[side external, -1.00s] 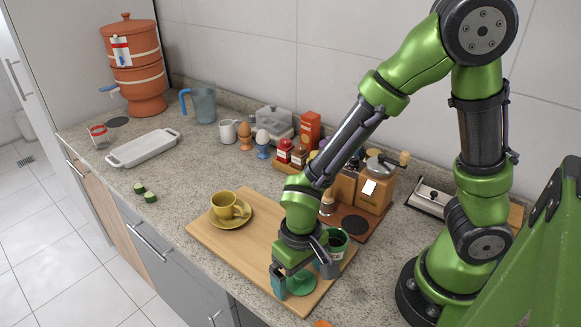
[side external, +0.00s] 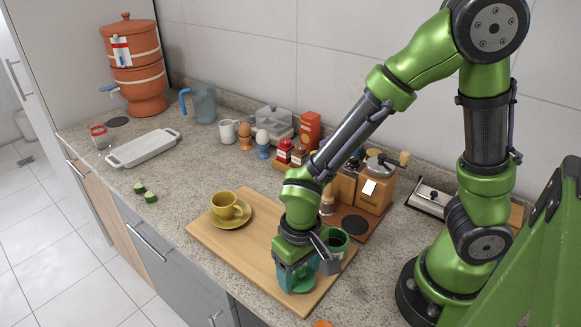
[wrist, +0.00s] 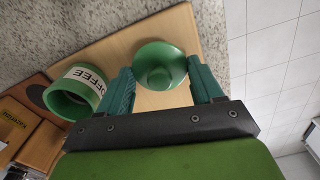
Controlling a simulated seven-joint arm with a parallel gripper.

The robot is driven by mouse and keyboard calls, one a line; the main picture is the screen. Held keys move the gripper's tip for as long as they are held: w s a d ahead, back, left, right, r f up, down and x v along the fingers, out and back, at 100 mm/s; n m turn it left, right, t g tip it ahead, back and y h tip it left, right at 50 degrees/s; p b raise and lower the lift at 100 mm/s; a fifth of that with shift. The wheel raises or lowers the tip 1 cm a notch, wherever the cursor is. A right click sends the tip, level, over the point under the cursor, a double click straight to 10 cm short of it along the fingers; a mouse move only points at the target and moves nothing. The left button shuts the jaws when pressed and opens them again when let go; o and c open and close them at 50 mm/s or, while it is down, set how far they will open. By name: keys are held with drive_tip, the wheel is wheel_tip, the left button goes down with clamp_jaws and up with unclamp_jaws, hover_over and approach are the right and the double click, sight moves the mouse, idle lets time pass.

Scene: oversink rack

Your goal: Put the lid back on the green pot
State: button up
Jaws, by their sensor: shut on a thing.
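The green pot (wrist: 77,92) with a white COFFEE label is open on top in the wrist view. In the side view the pot (side external: 338,246) stands on the right part of the wooden board, just behind my gripper. The round green lid (wrist: 160,66), with a knob in its middle, lies between my fingers in the wrist view. It also shows low beside my fingers in the side view (side external: 303,285). My gripper (wrist: 162,84) is shut on the lid, with a finger at either side of its rim. The lid is at or very near the board; any gap is hidden.
The wooden board (side external: 215,250) also bears a yellow cup (side external: 224,206) on a saucer (side external: 240,217). A coffee grinder (side external: 374,190) stands behind the pot. Jars, egg cups and a white tray (side external: 143,148) are farther back. The counter's front edge is close to the board.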

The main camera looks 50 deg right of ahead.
wheel_tip(320, 180, up, 8)
drive_tip(key=shift+w+d, duration=0.1)
drive_tip(key=shift+w, duration=0.05)
drive_tip(key=s+d+r, duration=0.2)
drive_tip(key=d, duration=0.8)
drive_tip(key=shift+w+d+f, duration=0.1)
drive_tip(key=shift+w+f, duration=0.05)
drive_tip(key=shift+f, duration=1.2)
drive_tip(key=shift+w+d+f, duration=0.1)
drive_tip(key=shift+w+f, duration=0.05)
drive_tip(key=shift+f, duration=1.2)
drive_tip(key=shift+f, duration=0.2)
drive_tip(key=o, duration=1.1)
drive_tip(key=shift+o, duration=0.5)
drive_tip(key=shift+r, duration=0.1)
